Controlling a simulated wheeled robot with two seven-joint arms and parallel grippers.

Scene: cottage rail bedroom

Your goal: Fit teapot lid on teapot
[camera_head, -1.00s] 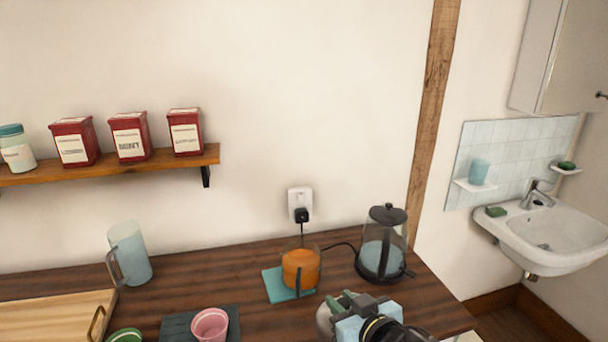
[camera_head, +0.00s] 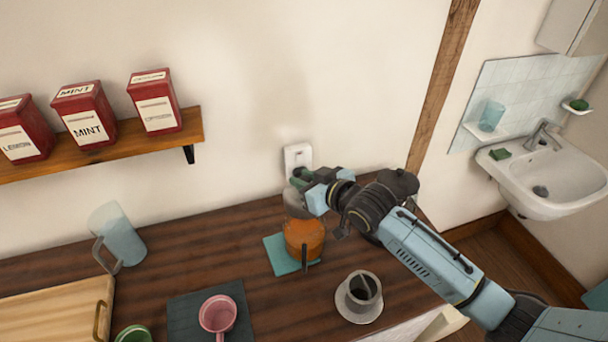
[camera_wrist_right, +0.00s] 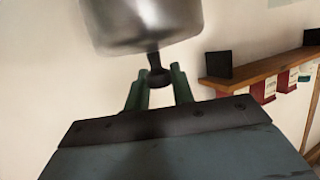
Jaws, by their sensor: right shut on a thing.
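The glass teapot (camera_head: 304,238) with orange liquid stands on a teal mat (camera_head: 281,263) on the wooden counter. My right gripper (camera_head: 303,180) is above it, shut on the teapot lid (camera_head: 296,204), a grey metallic piece at the teapot's top. In the right wrist view, the green fingers (camera_wrist_right: 158,88) grip the lid's dark knob, and its shiny metal body (camera_wrist_right: 145,18) fills the top of the picture. That view looks upside down. I cannot tell whether the lid touches the teapot rim. My left gripper is out of view.
My right arm partly hides the dark-topped kettle (camera_head: 400,184). A pale saucer with a dark-topped cup-like holder (camera_head: 360,293) stands in front. A pink cup (camera_head: 217,315), a blue jug (camera_head: 119,240) and a wooden tray (camera_head: 55,312) are left. A shelf (camera_head: 100,156) holds red tins.

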